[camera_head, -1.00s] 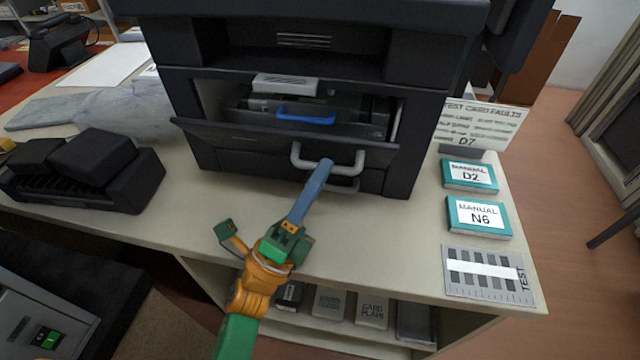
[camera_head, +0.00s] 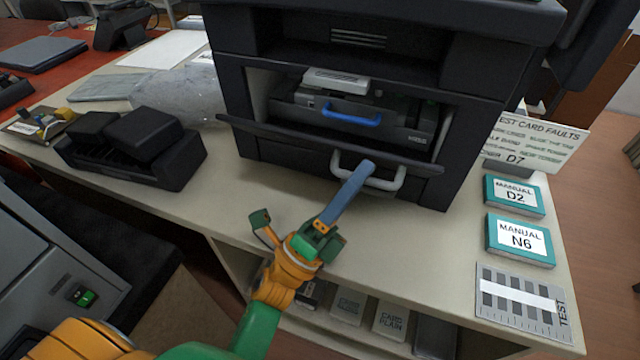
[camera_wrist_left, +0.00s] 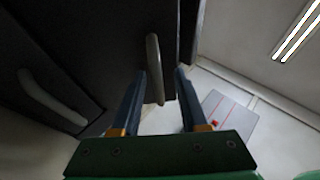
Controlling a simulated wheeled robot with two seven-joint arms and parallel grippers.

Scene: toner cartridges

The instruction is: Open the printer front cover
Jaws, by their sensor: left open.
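The black printer (camera_head: 300,160) stands on the pale counter. Its front cover (camera_head: 300,133) is tilted part-way out at the top, and the bay behind it shows. A light grey bar handle (camera_head: 398,180) is on the cover. My left gripper (camera_head: 366,167) reaches up to this handle. In the left wrist view the open gripper (camera_wrist_left: 160,85) has the cover handle (camera_wrist_left: 153,60) between its two blue fingers, with a gap visible on each side. A toner unit with a blue handle (camera_head: 350,116) sits in the bay. My right gripper is not in view.
A second bar handle (camera_wrist_left: 50,98) shows at left in the left wrist view. A black device (camera_head: 135,150) stands left of the printer. Manuals D2 (camera_head: 514,196) and N6 (camera_head: 520,240) and a test card (camera_head: 522,302) lie right. The counter before the printer is clear.

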